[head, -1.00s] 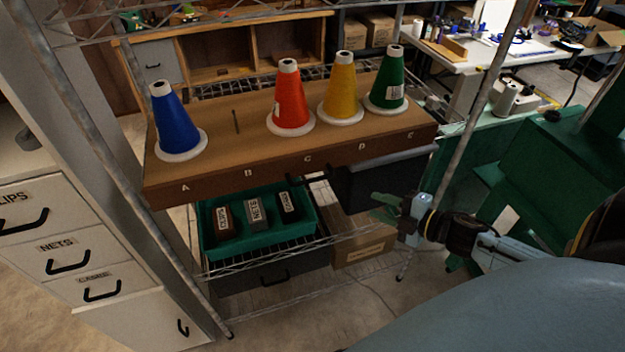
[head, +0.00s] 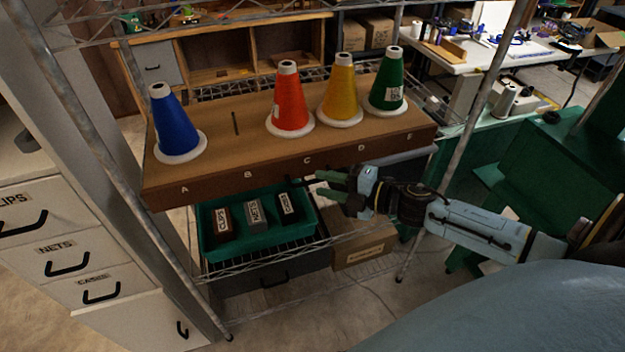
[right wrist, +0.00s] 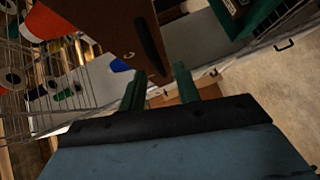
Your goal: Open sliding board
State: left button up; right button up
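The board (head: 222,150) is a thick brown wooden slab on the wire rack, lettered A to E along its front edge. A dark handle (head: 298,182) shows low at its front, partly hidden beside my gripper. My right gripper (head: 322,186) is just in front of the board's edge, below letters C and D, with its green fingers pointing left. In the right wrist view, my right gripper (right wrist: 160,72) has its fingers apart with nothing held between them. The black handle (right wrist: 150,42) lies ahead of the fingertips on the brown board (right wrist: 105,22). My left gripper is out of view.
Blue (head: 172,120), red (head: 290,95), yellow (head: 341,88) and green (head: 388,82) thread cones stand on the board; a peg (head: 236,122) at B is bare. A green bin (head: 210,250) and a cardboard box (head: 362,250) sit below. A rack post (head: 480,100) rises at right.

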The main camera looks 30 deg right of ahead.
aim_at(315, 182)
jog(key=shift+x, duration=2)
grip_shut()
jog(key=shift+s, duration=0.1)
